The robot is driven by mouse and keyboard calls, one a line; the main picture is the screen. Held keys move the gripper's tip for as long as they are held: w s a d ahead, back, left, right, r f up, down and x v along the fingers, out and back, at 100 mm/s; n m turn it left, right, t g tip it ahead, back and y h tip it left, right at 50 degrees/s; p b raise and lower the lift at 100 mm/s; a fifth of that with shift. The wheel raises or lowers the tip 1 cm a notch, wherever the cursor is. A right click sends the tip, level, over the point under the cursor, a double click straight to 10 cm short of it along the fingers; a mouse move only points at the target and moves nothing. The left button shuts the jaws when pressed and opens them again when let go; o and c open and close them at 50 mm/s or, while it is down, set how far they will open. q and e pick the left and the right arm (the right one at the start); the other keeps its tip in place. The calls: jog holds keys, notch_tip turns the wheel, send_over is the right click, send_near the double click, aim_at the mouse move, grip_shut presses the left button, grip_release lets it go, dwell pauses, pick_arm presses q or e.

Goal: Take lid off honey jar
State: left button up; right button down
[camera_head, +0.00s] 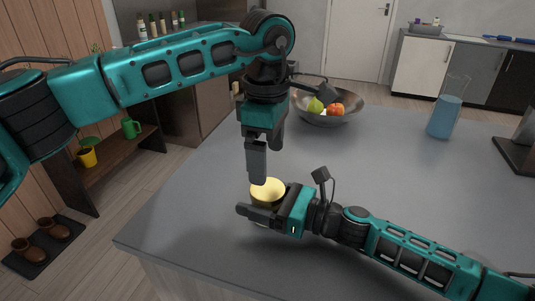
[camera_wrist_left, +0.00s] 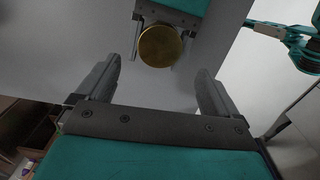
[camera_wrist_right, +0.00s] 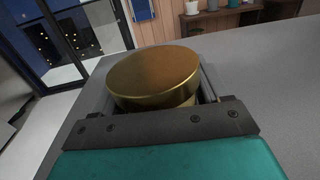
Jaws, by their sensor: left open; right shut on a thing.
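The honey jar stands on the grey counter with its round gold lid (camera_head: 268,188) on top. The lid also shows in the left wrist view (camera_wrist_left: 160,46) and large in the right wrist view (camera_wrist_right: 153,76). My right gripper (camera_head: 255,216) is shut around the jar body, just below the lid; the body is mostly hidden by the fingers and lid. My left gripper (camera_head: 257,178) points straight down above the lid, open and empty. In the left wrist view its fingers (camera_wrist_left: 160,85) are spread wide with the lid beyond them.
A metal bowl of fruit (camera_head: 350,117) stands farther back on the counter (camera_head: 400,165). A blue pitcher (camera_head: 444,118) and a dark stand (camera_head: 518,150) are at the right. The counter's left edge is close to the jar. The middle is free.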

aim_at(267, 189)
pick_arm(q)
notch_tip(267, 189, down, 7)
jog(key=shift+f, duration=0.1)
pick_arm(e)
jog(key=shift+s+f, duration=0.1)
jog(key=shift+f, duration=0.25)
pick_arm(q)
jog(key=c, duration=1)
jog(key=shift+n, duration=1.7)
jog(key=shift+c, duration=0.4)
